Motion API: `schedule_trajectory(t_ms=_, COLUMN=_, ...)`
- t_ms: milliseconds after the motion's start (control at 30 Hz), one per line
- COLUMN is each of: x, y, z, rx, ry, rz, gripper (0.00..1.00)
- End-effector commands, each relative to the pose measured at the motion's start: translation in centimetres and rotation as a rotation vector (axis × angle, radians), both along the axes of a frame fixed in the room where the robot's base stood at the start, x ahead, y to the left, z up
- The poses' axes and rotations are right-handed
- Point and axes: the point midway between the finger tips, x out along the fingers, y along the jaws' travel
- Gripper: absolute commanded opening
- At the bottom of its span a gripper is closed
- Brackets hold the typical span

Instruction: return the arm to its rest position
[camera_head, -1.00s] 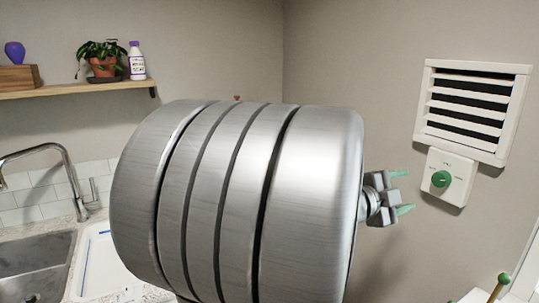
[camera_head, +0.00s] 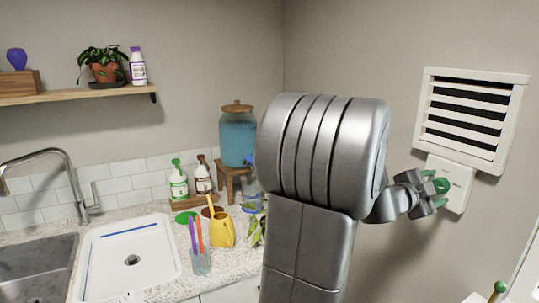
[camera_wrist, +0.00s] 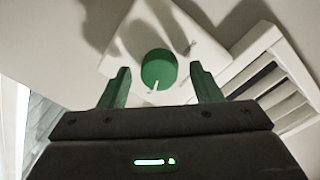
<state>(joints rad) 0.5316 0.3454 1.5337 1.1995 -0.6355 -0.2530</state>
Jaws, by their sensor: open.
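My arm fills the centre right of the head view, bent at a large silver joint and reaching right. My gripper (camera_head: 437,188) is open in front of the white control plate (camera_head: 459,183) on the right wall. In the wrist view, its two green fingers stand apart, with the round green knob (camera_wrist: 158,67) showing between and just beyond them. Part of the knob is hidden by the gripper in the head view.
A white louvred vent (camera_head: 471,115) sits just above the plate. On the left are a sink (camera_head: 35,268), a faucet (camera_head: 70,180), a white tray (camera_head: 160,262), a yellow watering can (camera_head: 221,230) and a blue dispenser (camera_head: 238,137). A shelf (camera_head: 110,94) holds a potted plant.

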Motion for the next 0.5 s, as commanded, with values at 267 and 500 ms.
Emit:
schedule_trajectory(t_ms=267, x=0.04, y=0.06, z=0.1, rx=-0.134, ry=0.261, rz=0.001, gripper=0.58)
schedule_trajectory(t_ms=500, x=0.01, y=0.05, z=0.01, rx=-0.247, ry=0.479, rz=0.0, gripper=0.58)
